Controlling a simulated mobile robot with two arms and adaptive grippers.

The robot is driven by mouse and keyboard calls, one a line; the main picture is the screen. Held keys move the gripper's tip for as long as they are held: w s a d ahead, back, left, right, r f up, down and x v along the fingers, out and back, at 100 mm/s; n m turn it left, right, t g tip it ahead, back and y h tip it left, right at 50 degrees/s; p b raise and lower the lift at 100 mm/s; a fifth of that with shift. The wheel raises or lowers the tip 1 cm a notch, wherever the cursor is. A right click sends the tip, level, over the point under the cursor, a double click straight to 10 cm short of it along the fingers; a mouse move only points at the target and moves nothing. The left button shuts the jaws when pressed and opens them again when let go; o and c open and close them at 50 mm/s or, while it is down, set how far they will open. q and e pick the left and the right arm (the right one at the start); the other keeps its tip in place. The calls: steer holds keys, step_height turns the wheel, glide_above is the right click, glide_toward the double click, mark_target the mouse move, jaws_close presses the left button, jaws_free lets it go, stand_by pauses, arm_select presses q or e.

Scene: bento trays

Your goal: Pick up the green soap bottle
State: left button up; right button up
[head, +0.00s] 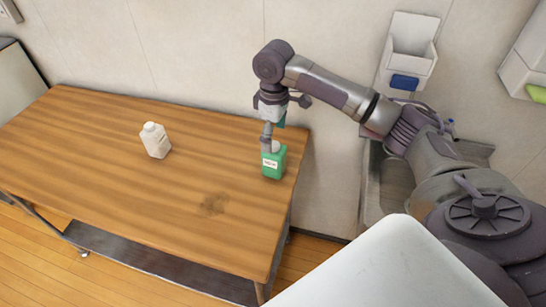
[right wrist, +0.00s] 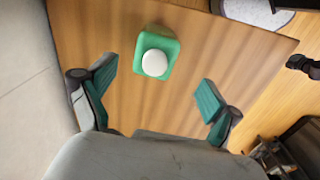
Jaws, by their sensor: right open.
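The green soap bottle (head: 274,164) stands upright near the right end of the wooden table, with a white label on its front. My right gripper (head: 271,138) is above it, pointing down, and partly covers its top in the head view. In the right wrist view the bottle (right wrist: 165,43) shows from above with a round white cap, ahead of the fingertips. My right gripper (right wrist: 157,83) is open there with nothing between its fingers. My left gripper is in neither view.
A white bottle (head: 156,140) stands on the wooden table (head: 110,185) to the left. The wall rises close behind the table. A sink (head: 390,187) and a wall-mounted holder (head: 408,50) are to the right.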

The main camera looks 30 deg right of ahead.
mark_target(273, 145)
steer(key=f, duration=0.4)
steer(key=shift+w+f, duration=0.1)
steer(key=shift+w, duration=0.1)
steer(key=shift+f, duration=0.25)
steer(key=f+p, duration=0.1)
steer(key=f, duration=0.3)
steer(key=shift+d+p, duration=0.2)
steer(key=shift+p, duration=0.15)
steer(key=shift+f, duration=0.55)
steer(key=shift+c, duration=1.3)
steer(key=c, duration=1.1)
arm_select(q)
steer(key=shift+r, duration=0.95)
arm_select(e)
steer(key=shift+w+r, duration=0.1)
steer(key=shift+c, duration=0.7)
